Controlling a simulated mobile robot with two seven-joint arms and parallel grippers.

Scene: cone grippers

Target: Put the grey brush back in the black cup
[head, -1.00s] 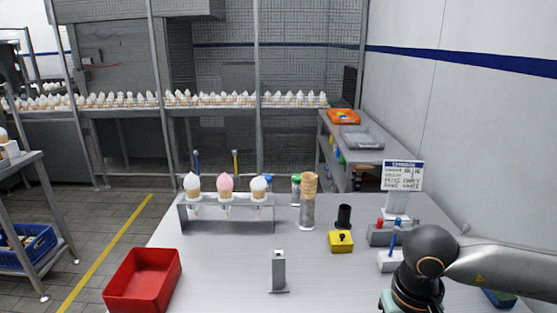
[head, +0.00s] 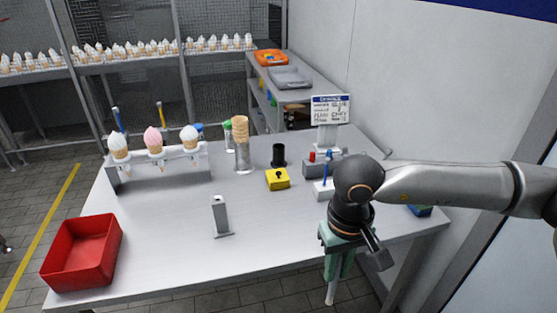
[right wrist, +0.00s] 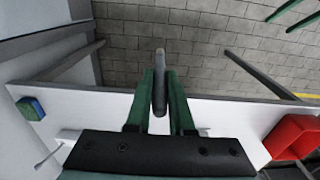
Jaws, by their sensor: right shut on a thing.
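My right gripper (head: 340,268) hangs in front of the table's front edge, pointing down. Its green fingers are shut on the grey brush (head: 331,291), whose pale end sticks out below them. In the right wrist view the brush (right wrist: 160,82) is a grey rod between the fingertips (right wrist: 160,100), with floor behind it. The black cup (head: 278,155) stands upright on the table, behind the yellow box and left of my right arm. The cup is apart from the gripper; its inside is too small to make out. My left gripper is not in view.
A yellow box (head: 278,180) with a black knob stands before the cup. A white block with a blue stick (head: 325,187), a sign (head: 331,110), a cone stack (head: 241,130), a grey stand (head: 220,216) and a red bin (head: 82,252) are around. The front middle is clear.

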